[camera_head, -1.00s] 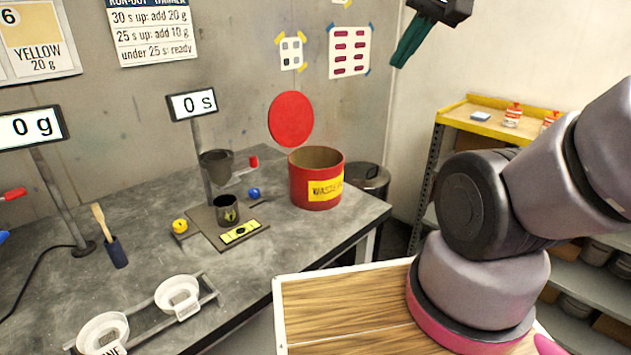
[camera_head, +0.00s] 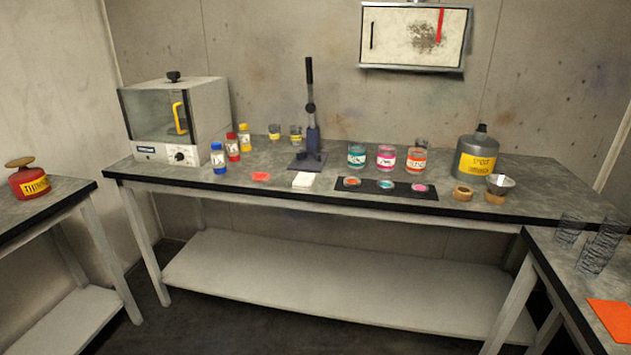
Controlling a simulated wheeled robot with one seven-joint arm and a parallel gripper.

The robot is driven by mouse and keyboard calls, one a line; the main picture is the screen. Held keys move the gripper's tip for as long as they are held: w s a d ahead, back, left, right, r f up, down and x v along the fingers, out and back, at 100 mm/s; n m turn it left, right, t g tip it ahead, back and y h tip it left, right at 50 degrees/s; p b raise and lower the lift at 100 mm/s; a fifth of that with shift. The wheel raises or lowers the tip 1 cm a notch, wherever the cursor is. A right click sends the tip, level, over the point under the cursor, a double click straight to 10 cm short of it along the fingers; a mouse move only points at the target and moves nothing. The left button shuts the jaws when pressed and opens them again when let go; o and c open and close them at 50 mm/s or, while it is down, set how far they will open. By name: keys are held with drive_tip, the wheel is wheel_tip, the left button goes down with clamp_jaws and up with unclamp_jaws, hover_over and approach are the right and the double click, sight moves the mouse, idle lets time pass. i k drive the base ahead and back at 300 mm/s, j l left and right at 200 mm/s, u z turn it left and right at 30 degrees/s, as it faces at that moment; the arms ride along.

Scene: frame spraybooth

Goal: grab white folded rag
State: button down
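A small white folded cloth (camera_head: 303,180), which looks like the white folded rag, lies flat near the front edge of the grey bench (camera_head: 300,196). My gripper and arm are not in this view, so I cannot see whether the gripper is open or shut.
A glass-fronted oven (camera_head: 175,118) and several small bottles stand at left. A black mat (camera_head: 386,195), paint jars (camera_head: 387,157) and a grey jug (camera_head: 476,155) stand at right. Side benches flank both sides. The lower shelf (camera_head: 320,280) is bare.

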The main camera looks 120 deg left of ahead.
sight(302, 180)
drive_tip(key=u, duration=4.2)
drive_tip(key=i+j, duration=0.25)
drive_tip(key=i+j+z, duration=0.15)
drive_tip(key=j, duration=0.25)
drive_tip(key=i+j, duration=0.25)
drive_tip(key=i+j+z, duration=0.15)
drive_tip(key=j, duration=0.3)
drive_tip(key=i+j, duration=0.25)
drive_tip(key=j, duration=0.15)
drive_tip(key=i+j+z, duration=0.15)
drive_tip(key=j, duration=0.2)
drive_tip(key=i+j, duration=0.2)
drive_tip(key=j, duration=0.2)
drive_tip(key=i+z, duration=0.05)
